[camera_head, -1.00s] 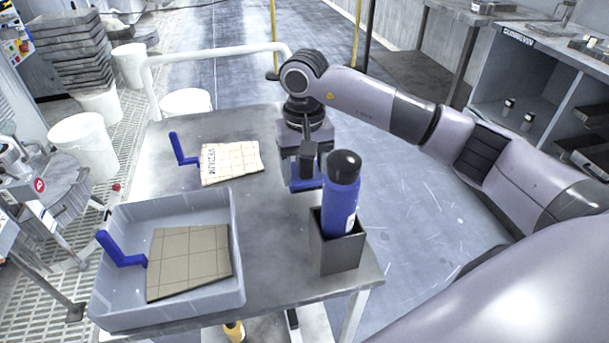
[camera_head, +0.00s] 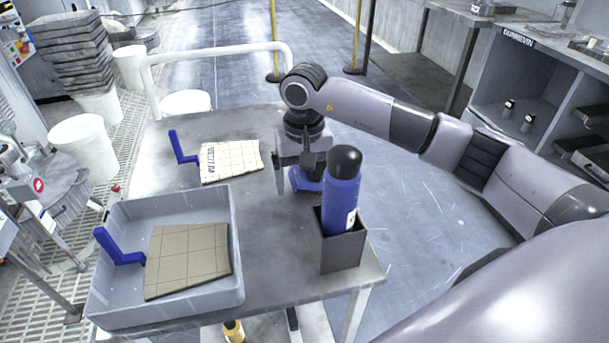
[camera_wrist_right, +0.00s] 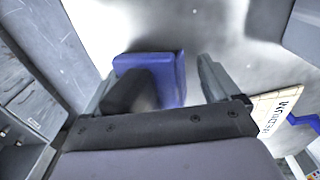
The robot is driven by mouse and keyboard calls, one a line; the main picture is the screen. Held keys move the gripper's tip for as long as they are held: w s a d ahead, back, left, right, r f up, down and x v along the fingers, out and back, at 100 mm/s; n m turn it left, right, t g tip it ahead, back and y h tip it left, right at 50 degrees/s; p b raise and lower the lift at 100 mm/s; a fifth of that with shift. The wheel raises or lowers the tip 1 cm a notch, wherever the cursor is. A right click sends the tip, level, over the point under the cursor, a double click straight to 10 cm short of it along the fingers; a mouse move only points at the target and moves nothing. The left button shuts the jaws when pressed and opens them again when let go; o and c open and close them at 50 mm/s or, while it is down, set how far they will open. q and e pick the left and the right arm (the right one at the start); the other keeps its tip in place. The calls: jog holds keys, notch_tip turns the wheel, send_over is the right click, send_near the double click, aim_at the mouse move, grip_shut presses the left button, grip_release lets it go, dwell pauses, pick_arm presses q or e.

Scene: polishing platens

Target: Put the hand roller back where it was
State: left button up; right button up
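The hand roller appears to be the blue piece with a dark part (camera_wrist_right: 163,68), seen between my right fingers in the right wrist view. In the head view its blue part (camera_head: 307,181) is at the table's right edge, behind the blue bottle, and partly hidden by my gripper. My right gripper (camera_wrist_right: 160,88) is open, with its fingers apart on either side of the piece. A gap shows between the blue part and the right-hand finger. My right gripper is also over it in the head view (camera_head: 302,178). My left gripper is out of view.
The metal table (camera_head: 265,215) holds a grey tray (camera_head: 237,270) with a tan gridded pad (camera_head: 188,260) and a blue bracket (camera_head: 119,248). A "MEDIUM" pad (camera_head: 231,160) and another blue bracket (camera_head: 181,148) lie behind. The blue bottle (camera_head: 340,195) stands in a dark holder (camera_head: 343,250).

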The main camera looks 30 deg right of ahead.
aim_at(305, 173)
jog(key=shift+s+f, duration=0.15)
jog(key=shift+f, duration=0.3)
jog(key=shift+r+p, duration=0.4)
jog(key=shift+p, duration=0.1)
notch_tip(305, 173, up, 13)
jog(key=shift+w+f, duration=0.15)
jog(key=shift+w, duration=0.05)
jog(key=shift+s+d, duration=0.1)
jog(key=shift+d, duration=0.05)
